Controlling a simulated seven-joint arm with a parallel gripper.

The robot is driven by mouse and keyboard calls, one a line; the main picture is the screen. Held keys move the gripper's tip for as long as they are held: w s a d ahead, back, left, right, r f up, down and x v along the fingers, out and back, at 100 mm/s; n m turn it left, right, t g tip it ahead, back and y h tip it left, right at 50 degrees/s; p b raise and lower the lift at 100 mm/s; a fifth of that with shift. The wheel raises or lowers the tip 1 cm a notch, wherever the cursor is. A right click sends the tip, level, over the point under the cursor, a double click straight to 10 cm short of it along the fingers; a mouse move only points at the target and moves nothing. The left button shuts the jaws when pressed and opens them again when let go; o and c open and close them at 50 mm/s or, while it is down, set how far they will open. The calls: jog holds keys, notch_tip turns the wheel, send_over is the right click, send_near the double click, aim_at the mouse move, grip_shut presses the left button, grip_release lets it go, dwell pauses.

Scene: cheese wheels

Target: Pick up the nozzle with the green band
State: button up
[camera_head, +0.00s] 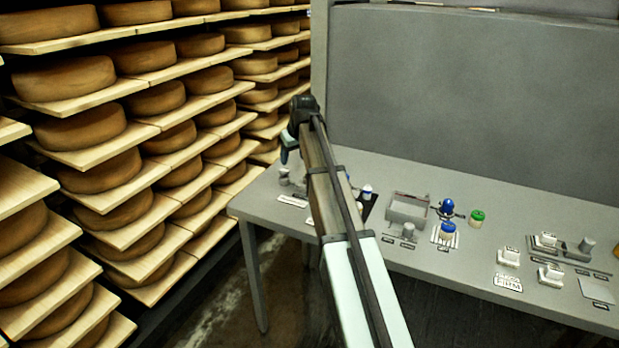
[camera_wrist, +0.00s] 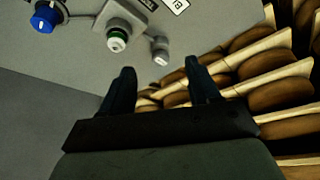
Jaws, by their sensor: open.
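The nozzle with the green band (camera_wrist: 117,39) is in the wrist view, upper left of centre. The nozzle lies beyond the fingertips, slightly left, and is not touched. In the head view my gripper (camera_head: 289,148) is over the table's left end.
A small grey fitting (camera_wrist: 160,50) stands beside the nozzle. A blue piece (camera_wrist: 45,18) is at the upper left. The table (camera_head: 400,264) also holds a grey bin (camera_head: 407,207), a green-topped piece (camera_head: 477,217) and white blocks (camera_head: 508,256). Cheese shelves (camera_head: 120,150) stand left of it.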

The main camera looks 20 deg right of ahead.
jog(key=s+d+r+m, duration=0.1)
jog(key=d+r+m, duration=0.15)
jog(key=d, duration=0.45)
jog(key=shift+n, duration=0.25)
jog(key=x, duration=0.7)
jog(key=shift+w+f, duration=0.1)
jog(key=shift+f, duration=0.05)
jog(key=shift+d+x, duration=0.2)
jog(key=shift+x, duration=2.4)
jog(key=shift+c, duration=0.2)
jog(key=c, duration=1.1)
